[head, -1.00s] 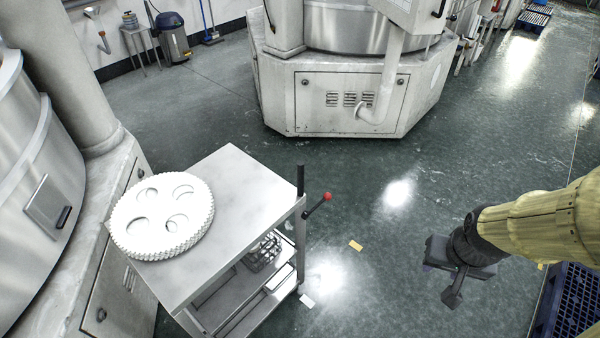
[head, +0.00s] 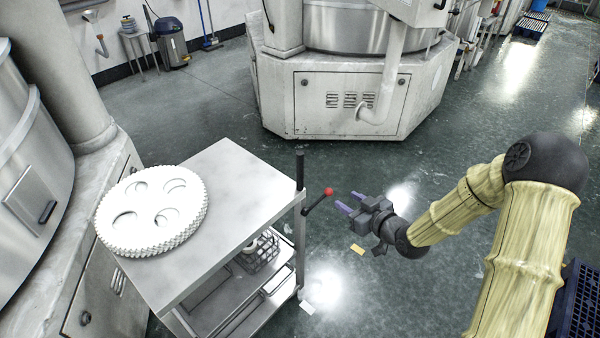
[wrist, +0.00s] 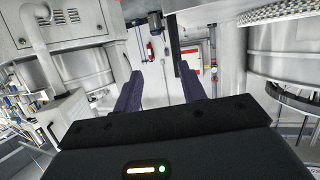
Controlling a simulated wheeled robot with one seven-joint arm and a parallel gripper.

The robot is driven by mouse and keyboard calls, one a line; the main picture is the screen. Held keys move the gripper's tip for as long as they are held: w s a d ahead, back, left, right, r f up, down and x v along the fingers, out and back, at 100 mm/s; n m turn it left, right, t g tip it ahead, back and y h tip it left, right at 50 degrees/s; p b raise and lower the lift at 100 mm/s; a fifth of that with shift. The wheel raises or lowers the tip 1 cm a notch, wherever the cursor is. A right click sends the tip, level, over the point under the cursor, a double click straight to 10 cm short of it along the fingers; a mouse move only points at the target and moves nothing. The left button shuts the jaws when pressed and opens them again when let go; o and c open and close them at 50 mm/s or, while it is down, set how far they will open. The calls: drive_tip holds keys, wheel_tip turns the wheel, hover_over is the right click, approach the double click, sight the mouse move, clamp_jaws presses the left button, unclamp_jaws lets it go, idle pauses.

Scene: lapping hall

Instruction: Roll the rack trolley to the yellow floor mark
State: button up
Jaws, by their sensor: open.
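The rack trolley (head: 232,175) stands at lower centre-left in the head view, a grey metal cart with shelves below. A stack of white toothed discs (head: 152,210) lies on its top. At its right corner are a black upright post (head: 300,170) and a lever with a red knob (head: 329,191). My gripper (head: 346,202) is just right of the knob, open and apart from it, its purple fingers pointing left towards it. The open fingers also show in the wrist view (wrist: 161,92), with nothing between them. A small yellow patch (head: 357,249) lies on the floor below my gripper.
A large grey machine (head: 345,95) stands behind the trolley, and another machine (head: 50,240) is close on its left. A dark blue crate or pallet (head: 578,310) is at lower right. A white scrap (head: 307,307) lies by the trolley. Floor at centre right is clear.

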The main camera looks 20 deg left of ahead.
sight(300, 164)
drive_tip(key=a+t+y, duration=0.1)
drive_tip(key=a+y, duration=0.2)
drive_tip(key=shift+s+r+y+b, duration=0.1)
drive_tip(key=shift+r+y+b, duration=0.05)
drive_tip(key=shift+y+b, duration=0.2)
drive_tip(key=shift+a, duration=0.15)
drive_tip(key=p+x, duration=0.2)
drive_tip(key=x, duration=1.5)
drive_tip(key=shift+w, duration=0.25)
clamp_jaws()
